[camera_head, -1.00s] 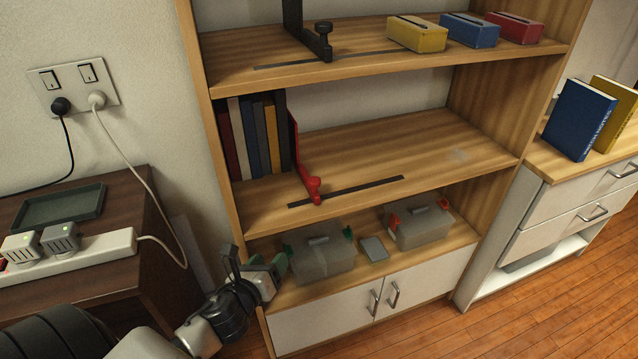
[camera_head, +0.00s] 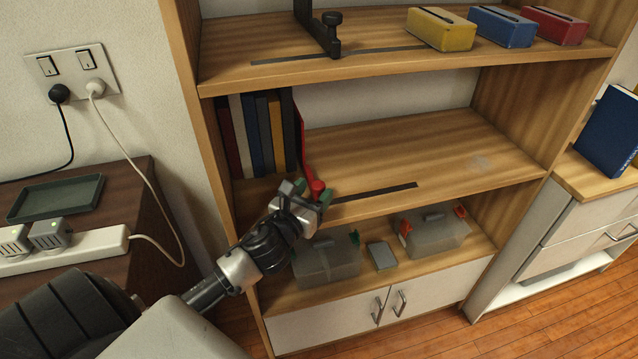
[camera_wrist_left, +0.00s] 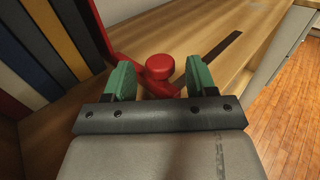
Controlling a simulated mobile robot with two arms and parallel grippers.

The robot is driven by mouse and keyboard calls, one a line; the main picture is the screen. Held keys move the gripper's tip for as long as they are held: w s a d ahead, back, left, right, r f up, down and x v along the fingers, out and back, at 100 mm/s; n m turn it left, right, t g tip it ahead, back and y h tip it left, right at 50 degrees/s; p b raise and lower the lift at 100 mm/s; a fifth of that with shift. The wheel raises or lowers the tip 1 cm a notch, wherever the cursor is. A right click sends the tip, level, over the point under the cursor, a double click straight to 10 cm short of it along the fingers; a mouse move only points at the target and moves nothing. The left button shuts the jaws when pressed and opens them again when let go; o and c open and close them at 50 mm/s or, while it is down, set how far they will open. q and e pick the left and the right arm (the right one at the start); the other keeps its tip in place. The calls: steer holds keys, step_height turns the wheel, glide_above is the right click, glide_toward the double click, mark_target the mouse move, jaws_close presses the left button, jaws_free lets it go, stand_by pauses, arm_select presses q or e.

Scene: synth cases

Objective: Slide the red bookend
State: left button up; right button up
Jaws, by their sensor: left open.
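The red bookend (camera_head: 307,150) stands upright on the middle shelf, against the right end of a row of books (camera_head: 258,135). Its round red knob (camera_head: 318,187) sits at the front over a dark slotted rail (camera_head: 375,192) that runs to the right. My left gripper (camera_head: 311,190) is at the knob, partly hiding the bookend's foot. In the left wrist view the red knob (camera_wrist_left: 160,67) shows between the two green fingertips, with gaps on both sides. The left gripper is open. My right gripper is not in view.
The middle shelf (camera_head: 430,145) is clear to the right of the bookend. The upper shelf holds a black bookend (camera_head: 328,35) and yellow, blue and red boxes. Below are two clear bins (camera_head: 327,262) and a small grey box (camera_head: 381,256). A dark side table stands left.

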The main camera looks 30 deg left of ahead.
arm_select(q)
steer(key=shift+w+r, duration=0.1)
steer(key=shift+w, duration=1.25)
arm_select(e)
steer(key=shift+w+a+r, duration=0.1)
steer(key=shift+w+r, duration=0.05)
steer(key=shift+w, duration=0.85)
arm_select(q)
steer(key=shift+c, duration=0.3)
jaws_close()
steer(key=w+d, duration=0.4)
steer(key=w, duration=0.1)
steer(key=w+d, duration=0.4)
steer(key=w, duration=0.1)
steer(key=w+d, duration=0.4)
steer(key=shift+w+d, duration=0.3)
steer(key=shift+w, duration=0.1)
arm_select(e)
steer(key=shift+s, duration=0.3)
arm_select(q)
steer(key=shift+o, duration=0.3)
jaws_free()
